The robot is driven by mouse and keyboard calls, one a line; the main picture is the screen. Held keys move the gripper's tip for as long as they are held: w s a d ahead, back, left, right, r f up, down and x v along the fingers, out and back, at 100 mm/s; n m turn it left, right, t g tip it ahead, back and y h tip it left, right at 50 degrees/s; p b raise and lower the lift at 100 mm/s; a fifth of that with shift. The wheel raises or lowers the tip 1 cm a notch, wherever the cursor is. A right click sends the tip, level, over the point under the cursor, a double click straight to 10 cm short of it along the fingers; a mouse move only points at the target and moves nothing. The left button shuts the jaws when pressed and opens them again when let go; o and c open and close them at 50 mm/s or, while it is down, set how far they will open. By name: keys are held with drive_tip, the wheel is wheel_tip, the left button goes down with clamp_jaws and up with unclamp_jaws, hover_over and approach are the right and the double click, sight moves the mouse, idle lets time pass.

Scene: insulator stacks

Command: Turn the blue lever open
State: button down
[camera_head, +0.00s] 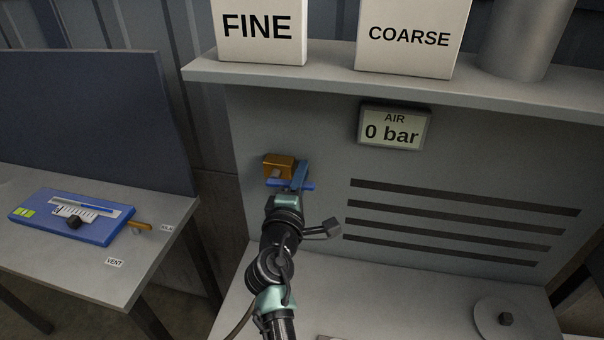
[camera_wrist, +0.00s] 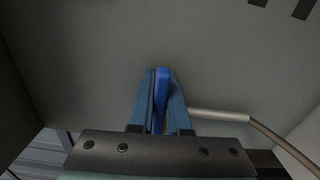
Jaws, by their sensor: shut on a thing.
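The blue lever (camera_head: 273,183) shows in the head view just below a brass-coloured valve body (camera_head: 279,164) on the grey panel. It lies roughly sideways in the picture, partly hidden by my fingers. My gripper (camera_head: 298,175) is at the lever, to the lower right of the valve body. In the wrist view, my gripper (camera_wrist: 161,90) has its two blue fingers shut on the lever (camera_wrist: 162,78), whose end shows between the fingertips. An air display (camera_head: 392,130) on the panel reads 0 bar.
A shelf (camera_head: 330,76) above holds white boxes marked FINE (camera_head: 257,28) and COARSE (camera_head: 408,38) and a grey cylinder (camera_head: 520,38). A side table (camera_head: 150,255) at left bears a blue device (camera_head: 65,217). A round disc (camera_head: 515,320) lies at lower right. A hose (camera_wrist: 220,115) passes right of my fingers.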

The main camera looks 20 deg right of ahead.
sight(280, 141)
drive_tip(key=r+n+p, duration=0.1)
drive_tip(key=n, duration=0.1)
drive_tip(key=r+n+p, duration=0.1)
drive_tip(key=n+p, duration=0.1)
drive_tip(key=shift+w+a, duration=0.15)
drive_tip(key=shift+a, duration=0.05)
drive_tip(key=n+p, duration=0.1)
drive_tip(key=r+n+p, duration=0.1)
drive_tip(key=n, duration=0.1)
drive_tip(key=a+n+p, duration=0.1)
drive_tip(key=shift+w+r+n, duration=0.3)
drive_tip(key=shift+w+r, duration=0.05)
drive_tip(key=shift+r, duration=0.05)
drive_tip(key=n+p, duration=0.1)
drive_tip(key=a+n+p, duration=0.1)
drive_tip(key=n, duration=0.1)
drive_tip(key=w+r+n+p, duration=0.1)
drive_tip(key=shift+a, duration=0.25)
drive_tip(key=shift+w+a+n+p, duration=0.15)
drive_tip(key=shift+a+n+p, duration=0.15)
drive_tip(key=shift+n, duration=0.45)
drive_tip(key=shift+w+a+n+p, duration=0.2)
drive_tip(key=shift+a+n+p, duration=0.1)
drive_tip(key=shift+n, duration=0.5)
drive_tip(key=shift+w+a+n+p, duration=0.2)
drive_tip(key=shift+n+p, duration=0.1)
drive_tip(key=shift+n, duration=0.45)
drive_tip(key=c, duration=0.9)
unclamp_jaws()
